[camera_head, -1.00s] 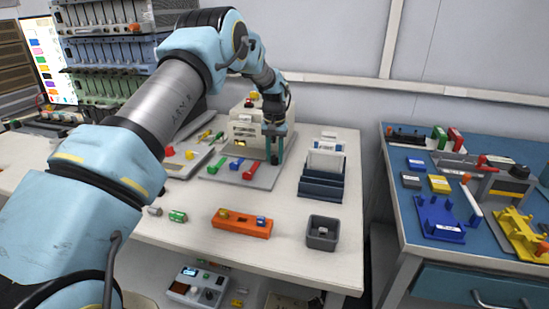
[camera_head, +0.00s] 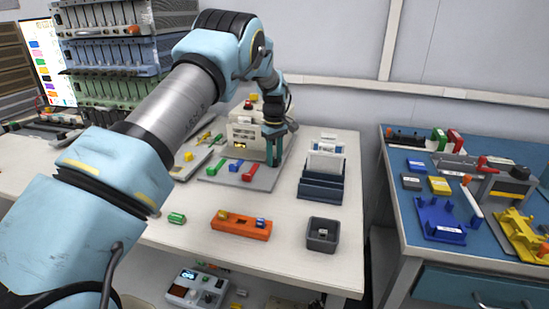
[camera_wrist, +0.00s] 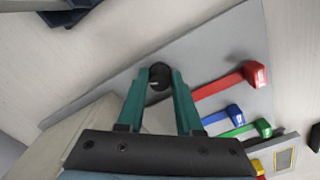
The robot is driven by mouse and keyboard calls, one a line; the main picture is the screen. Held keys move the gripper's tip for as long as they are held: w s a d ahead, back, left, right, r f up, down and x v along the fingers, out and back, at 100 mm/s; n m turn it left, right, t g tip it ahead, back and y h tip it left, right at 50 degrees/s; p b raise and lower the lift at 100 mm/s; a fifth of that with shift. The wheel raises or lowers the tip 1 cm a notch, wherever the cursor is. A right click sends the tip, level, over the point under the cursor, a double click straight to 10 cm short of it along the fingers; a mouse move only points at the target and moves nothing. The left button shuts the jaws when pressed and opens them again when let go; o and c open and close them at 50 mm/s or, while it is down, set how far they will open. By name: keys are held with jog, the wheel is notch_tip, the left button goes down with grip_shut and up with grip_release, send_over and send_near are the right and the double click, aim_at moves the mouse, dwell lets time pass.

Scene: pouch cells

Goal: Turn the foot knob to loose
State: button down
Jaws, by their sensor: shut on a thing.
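The round black knob (camera_wrist: 159,76) sits between the teal fingertips of my gripper (camera_wrist: 160,84) in the wrist view. My gripper is shut on it, with one finger on each side. The knob is at the edge of a grey base plate (camera_wrist: 115,97). In the head view my gripper (camera_head: 273,152) points down at the right side of the cream press-like machine (camera_head: 243,133), and the knob is hidden there. I cannot read any marking for loose or tight.
Red, blue and green levers (camera_wrist: 228,114) lie on the plate right of my fingers. A dark blue card rack (camera_head: 321,185), an orange block (camera_head: 242,226) and a grey bin (camera_head: 322,236) stand on the table. Bare table lies between them.

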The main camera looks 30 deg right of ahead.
aim_at(275, 158)
jog(key=shift+n, duration=0.6)
jog(key=c, duration=0.6)
grip_release()
jog(key=shift+o, duration=0.2)
notch_tip(275, 158, up, 11)
jog(key=b, duration=0.1)
jog(key=shift+b, duration=0.35)
jog(key=shift+f, duration=0.15)
